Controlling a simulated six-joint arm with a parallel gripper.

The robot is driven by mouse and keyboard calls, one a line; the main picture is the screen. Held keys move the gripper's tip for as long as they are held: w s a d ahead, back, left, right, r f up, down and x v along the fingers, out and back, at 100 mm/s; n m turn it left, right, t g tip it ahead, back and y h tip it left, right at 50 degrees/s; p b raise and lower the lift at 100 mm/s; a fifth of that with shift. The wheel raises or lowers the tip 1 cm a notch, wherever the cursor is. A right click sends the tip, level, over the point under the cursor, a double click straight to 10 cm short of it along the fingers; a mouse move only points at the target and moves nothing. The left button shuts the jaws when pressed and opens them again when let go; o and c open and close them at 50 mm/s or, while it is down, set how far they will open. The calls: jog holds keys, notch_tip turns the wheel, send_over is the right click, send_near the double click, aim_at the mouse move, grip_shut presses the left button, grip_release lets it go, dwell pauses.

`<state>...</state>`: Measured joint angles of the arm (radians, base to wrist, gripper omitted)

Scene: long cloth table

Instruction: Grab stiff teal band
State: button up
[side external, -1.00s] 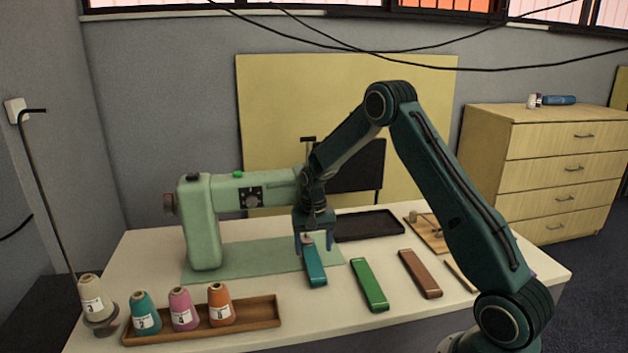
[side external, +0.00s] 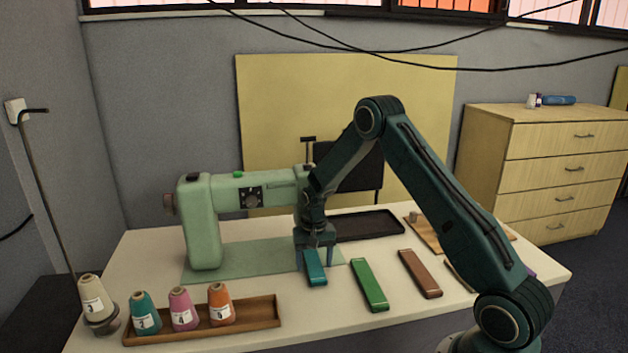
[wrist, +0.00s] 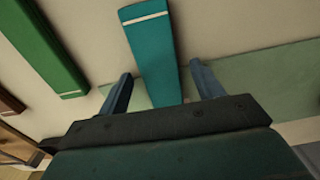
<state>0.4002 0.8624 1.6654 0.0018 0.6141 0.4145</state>
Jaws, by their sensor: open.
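The teal band (side external: 315,267) is a flat, narrow strip lying on the table, its far end beside the edge of the green mat. My gripper (side external: 315,262) is low over its far end, pointing down. In the wrist view the teal band (wrist: 150,48) runs between my two open fingers (wrist: 158,88), one on each side, with visible gaps. It has a pale stripe near its near end. Its far end is hidden behind the gripper body in the side view.
A green band (side external: 369,285) and a brown band (side external: 420,273) lie to the right. A sewing machine (side external: 203,222) stands left on a green mat (side external: 230,262). A black tray (side external: 368,226) is behind. A wooden tray (side external: 262,313) with thread cones is at front left.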

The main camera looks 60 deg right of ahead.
dwell(0.3)
jog(key=c, duration=1.2)
jog(key=shift+o, duration=0.2)
jog(key=shift+r, duration=0.15)
jog(key=shift+r, duration=0.5)
jog(key=shift+s+a+r, duration=0.15)
jog(key=shift+a, duration=0.05)
jog(key=s+a, duration=1.2)
jog(key=shift+s+a, duration=0.2)
